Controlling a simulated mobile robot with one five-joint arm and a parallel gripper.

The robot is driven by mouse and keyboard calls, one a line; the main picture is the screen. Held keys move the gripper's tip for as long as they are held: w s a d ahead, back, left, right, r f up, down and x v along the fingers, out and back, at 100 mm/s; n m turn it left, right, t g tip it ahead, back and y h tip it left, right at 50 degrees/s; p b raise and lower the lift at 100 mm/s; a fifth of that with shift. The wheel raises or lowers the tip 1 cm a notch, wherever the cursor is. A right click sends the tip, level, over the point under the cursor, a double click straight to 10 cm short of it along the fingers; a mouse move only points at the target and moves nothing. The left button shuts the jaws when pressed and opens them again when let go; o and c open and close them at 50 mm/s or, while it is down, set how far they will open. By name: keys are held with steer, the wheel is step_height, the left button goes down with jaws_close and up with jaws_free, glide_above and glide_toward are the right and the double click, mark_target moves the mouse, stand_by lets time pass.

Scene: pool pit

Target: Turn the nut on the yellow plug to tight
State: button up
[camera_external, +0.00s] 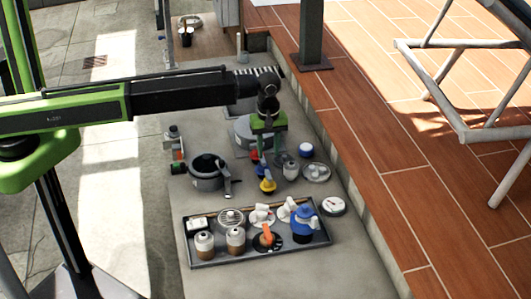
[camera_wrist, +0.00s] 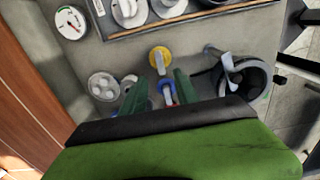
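The yellow plug (camera_external: 267,186) stands on the grey floor, just behind the tray, below my gripper (camera_external: 266,150). In the wrist view the yellow plug (camera_wrist: 153,52) is a round yellow disc with a grey wing-shaped nut (camera_wrist: 160,66) on top, its long side running nearly up and down in the picture. My gripper (camera_wrist: 158,90) has its two green fingers apart, with nothing held between them. The fingertips point toward the plug and are short of it in the wrist view. A blue part with a pale handle (camera_wrist: 168,96) shows between the fingers, beyond them.
A dark tray (camera_external: 215,262) with jars, white fittings, an orange-handled valve and a blue item lies in front. A grey pot (camera_external: 207,181) with a handle stands left of the plug. A gauge (camera_external: 332,206) and a round strainer (camera_external: 316,172) lie right, near the brick-coloured deck edge.

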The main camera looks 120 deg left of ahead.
mark_target(268, 174)
step_height(268, 174, down, 9)
steer(key=b, duration=0.7)
steer(key=shift+f+b, duration=0.1)
steer(key=shift+b, duration=0.25)
jaws_close()
